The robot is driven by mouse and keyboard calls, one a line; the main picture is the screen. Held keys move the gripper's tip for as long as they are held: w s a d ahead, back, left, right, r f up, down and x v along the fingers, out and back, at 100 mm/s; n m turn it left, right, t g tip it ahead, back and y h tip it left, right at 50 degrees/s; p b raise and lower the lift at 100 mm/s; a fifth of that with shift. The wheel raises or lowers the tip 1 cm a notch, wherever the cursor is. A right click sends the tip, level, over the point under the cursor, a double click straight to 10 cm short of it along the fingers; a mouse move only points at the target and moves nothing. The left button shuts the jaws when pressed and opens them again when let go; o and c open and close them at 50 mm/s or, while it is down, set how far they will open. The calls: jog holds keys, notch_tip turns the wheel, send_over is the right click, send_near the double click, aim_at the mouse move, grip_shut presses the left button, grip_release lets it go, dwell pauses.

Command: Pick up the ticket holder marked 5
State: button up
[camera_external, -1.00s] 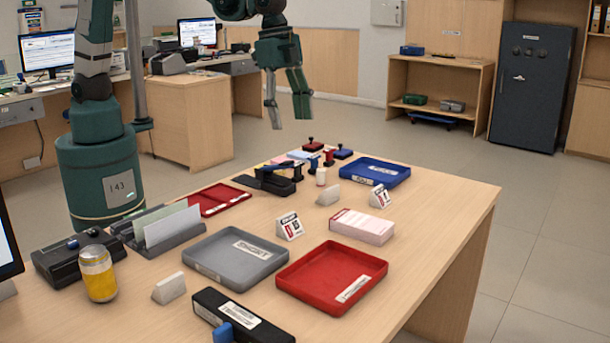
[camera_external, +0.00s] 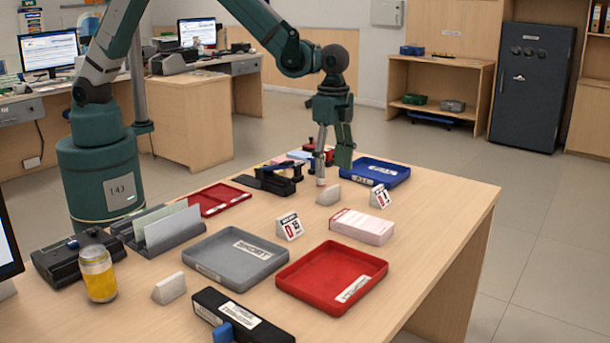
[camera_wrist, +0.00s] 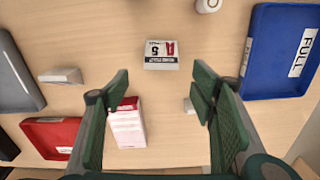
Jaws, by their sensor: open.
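The ticket holder marked 5 (camera_wrist: 161,56) is a small white wedge, its label with a red figure and a black 5 showing upside down in the wrist view. In the external view I take it to be the white wedge (camera_external: 328,195) with its blank back to the camera. My gripper (camera_external: 332,172) is open and empty, pointing down above and just behind that wedge. In the wrist view my gripper (camera_wrist: 160,92) has its fingers wide apart, with the holder beyond the tips, between their lines. Nothing hides its label.
Other holders stand near the grey tray (camera_external: 281,262) and by the blue tray (camera_external: 401,182). A pink-topped block (camera_external: 362,228) and a red tray (camera_external: 375,272) lie in front. A white cylinder (camera_wrist: 208,5) and stamps stand close behind. Bare wood surrounds the holder.

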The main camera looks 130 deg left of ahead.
aim_at(332, 188)
jog(key=shift+a+f, duration=0.1)
jog(key=shift+f, duration=0.1)
jog(key=shift+f, duration=1.3)
jog(key=shift+f+b, duration=0.8)
jog(key=shift+f, duration=1.8)
jog(key=c, duration=1)
